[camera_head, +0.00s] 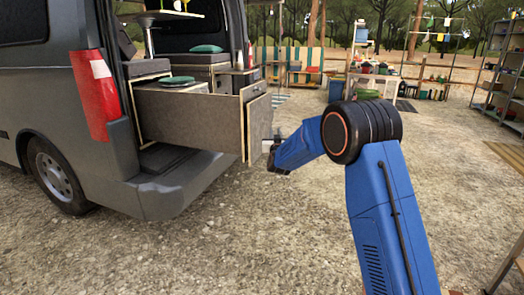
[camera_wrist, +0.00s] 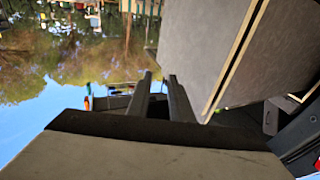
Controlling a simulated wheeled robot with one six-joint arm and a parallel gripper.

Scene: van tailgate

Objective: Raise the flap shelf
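The flap shelf appears to be the grey panel (camera_head: 259,127) with a pale wood edge, hanging upright at the outer end of the pull-out unit behind the van. My gripper (camera_head: 268,147) is beside its lower right part in the head view, small and partly hidden by my arm. In the wrist view, which is upside down, my two dark fingers (camera_wrist: 160,75) stand apart with a clear gap and nothing between them. The grey panel (camera_wrist: 205,45) fills the upper right there, close to the fingertips. I cannot tell whether they touch it.
The pull-out unit (camera_head: 190,118) extends from the van's open rear over the bumper (camera_head: 165,190). A green-topped round item (camera_head: 176,81) lies on it. Gravel ground (camera_head: 220,240) around the unit is clear. Shelving racks (camera_head: 500,75) and a loaded table (camera_head: 375,80) stand farther back.

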